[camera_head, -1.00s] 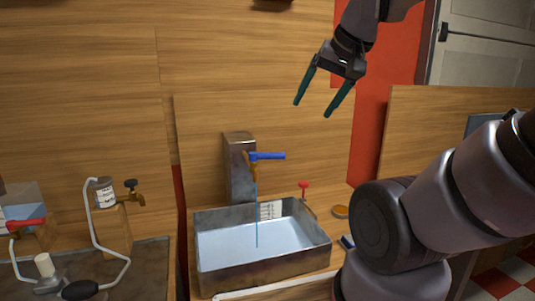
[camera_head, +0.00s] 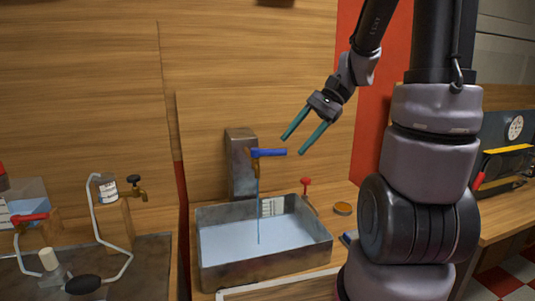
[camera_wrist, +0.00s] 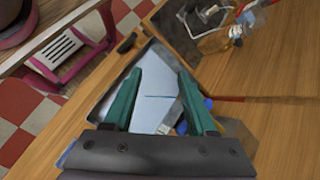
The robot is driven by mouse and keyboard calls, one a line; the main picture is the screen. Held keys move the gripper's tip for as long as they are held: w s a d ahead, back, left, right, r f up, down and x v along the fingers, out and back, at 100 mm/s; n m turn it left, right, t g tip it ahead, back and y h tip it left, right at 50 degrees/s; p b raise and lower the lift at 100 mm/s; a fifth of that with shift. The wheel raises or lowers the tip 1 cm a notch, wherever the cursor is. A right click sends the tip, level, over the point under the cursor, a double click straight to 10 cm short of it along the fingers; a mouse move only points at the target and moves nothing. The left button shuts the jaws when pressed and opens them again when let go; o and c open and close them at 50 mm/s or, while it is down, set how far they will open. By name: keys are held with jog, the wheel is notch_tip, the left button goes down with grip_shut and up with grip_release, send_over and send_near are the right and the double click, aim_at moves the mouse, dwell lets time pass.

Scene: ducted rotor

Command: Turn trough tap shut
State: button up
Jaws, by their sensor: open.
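The trough tap has a blue lever handle (camera_head: 269,152) on a brass body, mounted on a grey metal post (camera_head: 240,165). The lever lies crosswise, pointing right, and a thin blue stream of water (camera_head: 258,210) falls from the tap into the metal trough (camera_head: 265,270). My gripper (camera_head: 293,145) is open and empty, just above and right of the lever's end in the head view, apart from it as far as I can tell. In the wrist view, my gripper's green fingers (camera_wrist: 163,92) frame the trough's water (camera_wrist: 152,112), and a bit of blue handle (camera_wrist: 208,103) shows by the right finger.
A second brass tap with a black knob (camera_head: 134,182) and one with a red handle (camera_head: 30,217) stand left, with a bent pipe. A wooden panel stands behind.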

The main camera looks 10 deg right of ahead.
jog(key=w+d+f+m+y, duration=0.2)
jog(key=w+f+m+y, duration=0.2)
jog(key=w+y, duration=0.1)
jog(key=m+t+y, duration=0.4)
jog(key=m+t, duration=0.1)
send_near(267, 153)
jog(key=x, duration=0.6)
jog(key=w+x, duration=0.1)
jog(key=x, duration=0.3)
jog(key=shift+f, duration=0.15)
jog(key=shift+c, duration=0.4)
grip_shut()
jog(key=shift+w+d, duration=0.1)
